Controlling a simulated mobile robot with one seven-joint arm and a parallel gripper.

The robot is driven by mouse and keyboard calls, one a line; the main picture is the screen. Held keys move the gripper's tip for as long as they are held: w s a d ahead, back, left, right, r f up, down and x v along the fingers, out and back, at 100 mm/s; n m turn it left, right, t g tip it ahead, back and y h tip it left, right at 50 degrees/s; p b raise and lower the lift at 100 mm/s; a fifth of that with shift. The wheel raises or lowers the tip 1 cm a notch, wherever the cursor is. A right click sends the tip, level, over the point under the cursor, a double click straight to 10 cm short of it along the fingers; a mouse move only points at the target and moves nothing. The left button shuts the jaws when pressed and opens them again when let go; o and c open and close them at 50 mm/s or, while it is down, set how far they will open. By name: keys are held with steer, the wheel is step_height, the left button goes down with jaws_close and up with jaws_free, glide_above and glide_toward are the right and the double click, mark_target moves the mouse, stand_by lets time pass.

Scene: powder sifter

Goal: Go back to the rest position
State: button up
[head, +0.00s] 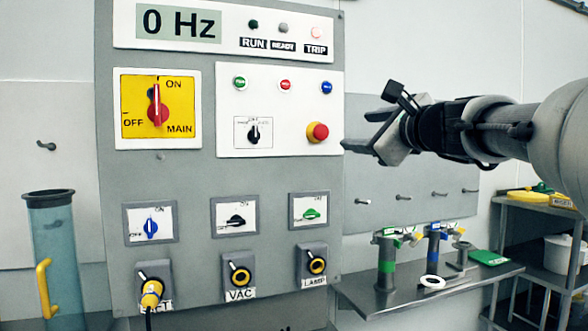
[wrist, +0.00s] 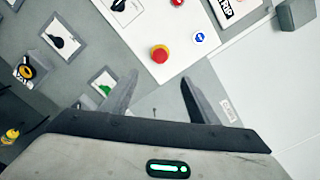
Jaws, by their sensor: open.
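My gripper (head: 365,133) is at the right of the grey control panel (head: 190,180) in the head view, with my arm reaching in from the right. Its jaws are apart and empty. In the wrist view my gripper (wrist: 155,92) shows two dark fingers spread, with the panel face beyond them. The red emergency button (head: 317,132) is left of my gripper in the head view; it also shows beyond the fingers in the wrist view (wrist: 159,53). The red main switch handle (head: 156,105) stands vertical, pointing to ON. The display reads 0 Hz.
Below the panel's right side is a metal table (head: 430,288) with green-banded and blue-banded metal cylinders. A shelf rack (head: 540,235) stands at far right. A clear blue tube (head: 55,260) with a yellow handle stands at left. Wall pegs (head: 403,197) stick out below my gripper.

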steer(key=s+a+f+n+g, duration=0.4)
steer(key=s+f+n, duration=0.25)
steer(key=f, duration=0.35)
steer(key=s+a+f+n+g, duration=0.35)
steer(key=s+f+n, duration=0.25)
steer(key=s+f, duration=0.3)
steer(key=s+d+f+n+g+h, duration=0.25)
steer(key=s+f+n, duration=0.25)
steer(key=s+f, duration=0.35)
steer(key=s+d+f+n+g+h, duration=0.1)
steer(key=s+d+f+n+h, duration=0.2)
steer(key=s+f+n, duration=0.55)
step_height(320, 180, up, 14)
steer(key=w+m+p, duration=0.1)
steer(key=m+p, duration=0.1)
steer(key=p, duration=1.4)
steer(key=shift+m+g, duration=0.3)
steer(key=shift+w+d, duration=0.1)
